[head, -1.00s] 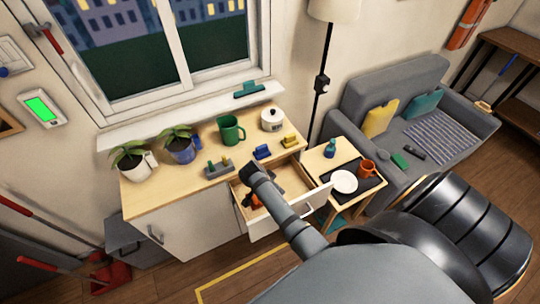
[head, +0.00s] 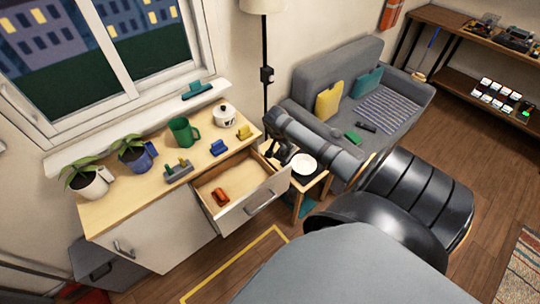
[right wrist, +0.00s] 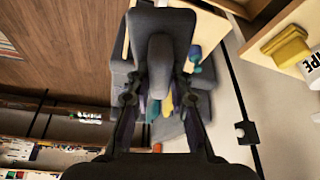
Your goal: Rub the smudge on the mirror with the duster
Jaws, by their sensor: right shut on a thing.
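My right gripper (head: 283,150) is in the air beyond the right end of the open drawer, in front of the side table and sofa. In the right wrist view, its fingers (right wrist: 158,92) are shut on a dark grey thing with a rounded handle (right wrist: 160,70) and a wider block behind it. It looks like the duster, held clear of any surface. In the head view the held thing is small and dark, hard to make out. The mirror and its smudge do not show in either view. My left gripper is not in view.
The drawer (head: 263,196) stands open with an orange thing (head: 221,196) in it. A floor lamp (head: 265,75) rises behind. A white plate (head: 304,164) is on the side table.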

